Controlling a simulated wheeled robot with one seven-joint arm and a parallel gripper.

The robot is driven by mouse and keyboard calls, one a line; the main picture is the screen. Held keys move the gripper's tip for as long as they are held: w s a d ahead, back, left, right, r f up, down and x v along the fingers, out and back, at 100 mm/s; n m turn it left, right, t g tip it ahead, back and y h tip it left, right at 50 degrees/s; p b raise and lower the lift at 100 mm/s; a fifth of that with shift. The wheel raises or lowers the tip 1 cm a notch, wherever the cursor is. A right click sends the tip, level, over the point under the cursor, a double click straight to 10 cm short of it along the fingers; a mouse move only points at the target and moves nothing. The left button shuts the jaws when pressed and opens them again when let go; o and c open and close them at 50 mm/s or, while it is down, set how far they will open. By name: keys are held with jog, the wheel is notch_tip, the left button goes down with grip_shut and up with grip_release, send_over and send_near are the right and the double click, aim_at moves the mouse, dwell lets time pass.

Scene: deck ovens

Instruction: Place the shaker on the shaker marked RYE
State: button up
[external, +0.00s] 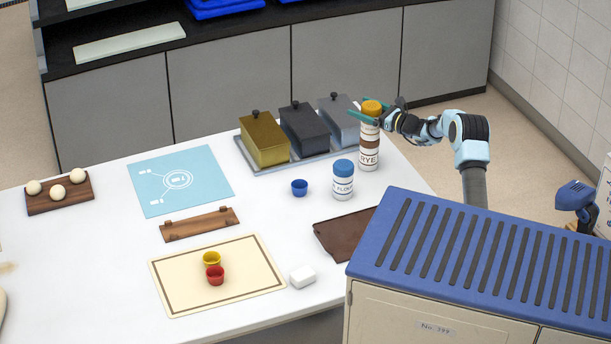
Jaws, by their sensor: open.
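The shaker marked RYE (369,159) stands upright on the white table, behind and to the right of the blue-capped shaker marked FLOUR (343,185). A shaker with an orange cap (371,106) appears to stand upright on top of the RYE shaker, in line with it. My gripper (373,111) is at the orange cap, with its teal fingers open on either side. I cannot tell whether a finger touches the cap. Part of the upper shaker is hidden behind a finger.
A tray (264,169) with gold, black and grey lidded tins is close to the left of the shakers. A small blue cup (299,187) stands left of the FLOUR shaker. A dark brown board (343,235) lies in front. Yellow and red cups (215,277) stand on a cream mat (180,300).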

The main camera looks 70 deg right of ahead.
aim_at(380, 114)
jog(key=shift+r, duration=0.2)
jog(key=b+v, duration=0.3)
jog(key=v, duration=0.9)
jog(key=shift+a, duration=0.1)
